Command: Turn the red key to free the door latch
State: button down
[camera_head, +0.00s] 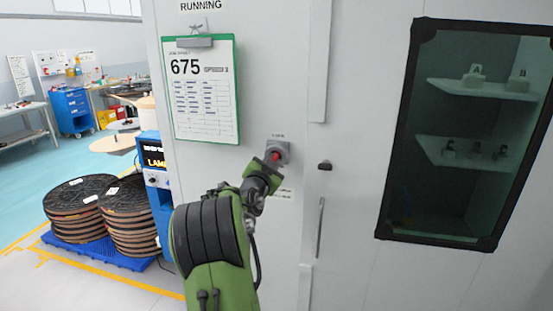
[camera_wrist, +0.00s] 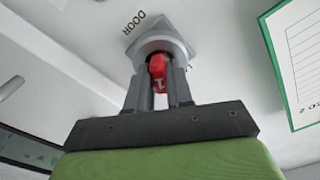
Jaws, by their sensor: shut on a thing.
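The red key (camera_head: 275,155) sits in a grey lock housing (camera_head: 284,148) on the white cabinet front. In the wrist view the red key (camera_wrist: 157,72) is between the two grey fingers of my gripper (camera_wrist: 158,85), in front of the round lock collar (camera_wrist: 160,45). My gripper (camera_head: 272,160) is shut on the key. The word DOOR is printed beside the housing in the wrist view. A dark latch knob (camera_head: 325,166) is on the door to the right of the lock. The key's shaft is hidden inside the lock.
A green clipboard (camera_head: 236,90) hangs above left of the lock. A long vertical door handle (camera_head: 320,228) is right of my arm. A dark-framed window (camera_head: 394,150) shows shelves inside. Cable reels (camera_head: 76,205) stand on a blue pallet (camera_head: 112,257) at left.

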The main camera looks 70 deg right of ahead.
jog(key=shift+w+f+m+b, duration=0.1)
jog(key=shift+m+b, duration=2.9)
jog(key=shift+b, duration=0.95)
jog(key=shift+m+b, duration=0.4)
jog(key=shift+m, duration=0.1)
jog(key=shift+m+b, duration=2.45)
jog(key=shift+m, duration=0.55)
jog(key=c, duration=0.9)
grip_release()
jog(key=shift+r, duration=0.2)
jog(key=shift+c, duration=0.2)
jog(key=s+a+b, duration=0.2)
jog(key=a+b, duration=0.1)
jog(key=a, duration=1.2)
jog(key=shift+a, duration=0.35)
